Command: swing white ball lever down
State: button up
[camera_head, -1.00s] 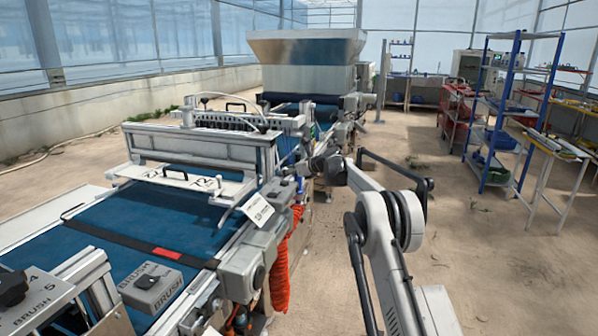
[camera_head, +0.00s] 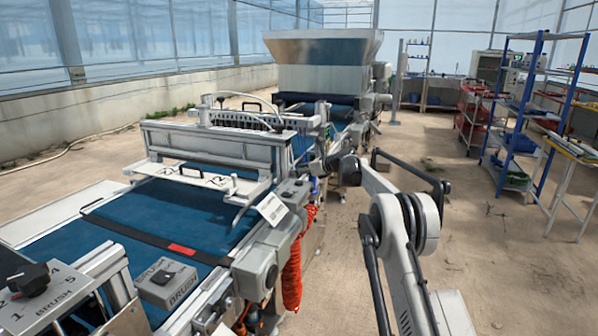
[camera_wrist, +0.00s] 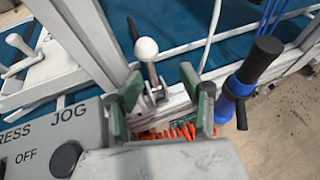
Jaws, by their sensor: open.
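The white ball lever (camera_wrist: 147,50) stands upright on a small metal bracket on the machine's frame, in the upper middle of the wrist view. Its white ball points up and its stem runs down to the bracket. My gripper (camera_wrist: 168,100) is open, with its two green-padded fingers apart. The lever shows in the span between the fingers, nearer the left one; contact with it cannot be made out. In the head view my arm reaches to the right side of the seeder, and the lever is too small to tell there.
Another white-knobbed lever (camera_wrist: 20,44) stands at the left. A blue and black cylinder (camera_wrist: 250,72) rises close to the right finger. A grey JOG control box (camera_wrist: 55,140) lies at lower left. Orange coiled hose (camera_head: 292,272) hangs by the machine.

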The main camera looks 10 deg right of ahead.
jog(key=v, duration=0.8)
dwell(0.4)
